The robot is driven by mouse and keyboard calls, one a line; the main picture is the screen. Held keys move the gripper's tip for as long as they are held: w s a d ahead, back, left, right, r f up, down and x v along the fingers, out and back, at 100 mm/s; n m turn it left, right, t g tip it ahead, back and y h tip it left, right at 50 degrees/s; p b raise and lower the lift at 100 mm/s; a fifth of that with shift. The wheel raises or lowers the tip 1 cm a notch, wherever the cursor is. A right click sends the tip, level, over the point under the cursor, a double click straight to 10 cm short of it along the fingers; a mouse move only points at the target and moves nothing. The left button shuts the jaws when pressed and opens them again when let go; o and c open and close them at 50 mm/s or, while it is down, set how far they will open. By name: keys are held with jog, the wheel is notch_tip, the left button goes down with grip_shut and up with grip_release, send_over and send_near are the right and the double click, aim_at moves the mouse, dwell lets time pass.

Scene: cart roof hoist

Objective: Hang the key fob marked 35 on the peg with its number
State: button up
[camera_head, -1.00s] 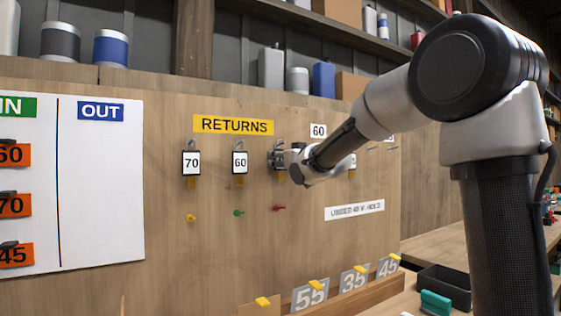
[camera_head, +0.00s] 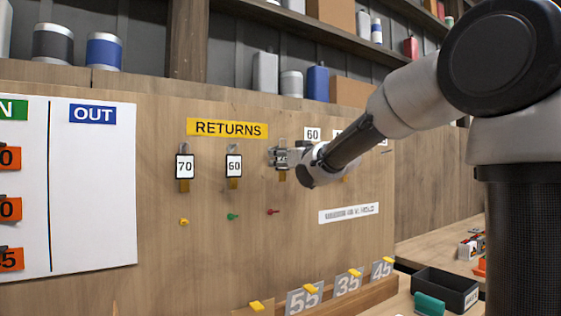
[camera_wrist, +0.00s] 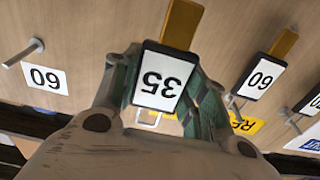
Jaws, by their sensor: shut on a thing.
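The key fob marked 35 (camera_wrist: 162,78) is white with a dark edge and a brass-coloured tab, and it shows upside down in the wrist view. My gripper (camera_wrist: 168,95) is shut on it, one finger at each side. The peg numbered 35 cannot be made out.
Fobs 70 (camera_head: 185,166) and 60 (camera_head: 234,166) hang left of my gripper. Small coloured pegs stick out below them. Grey number plates, including a 35 plate (camera_head: 347,284), stand on a ledge at the bottom. A black bin (camera_head: 446,291) is at lower right.

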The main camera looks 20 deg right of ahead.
aim_at(284, 158)
jog(key=shift+s, duration=0.1)
jog(key=shift+v, duration=2.45)
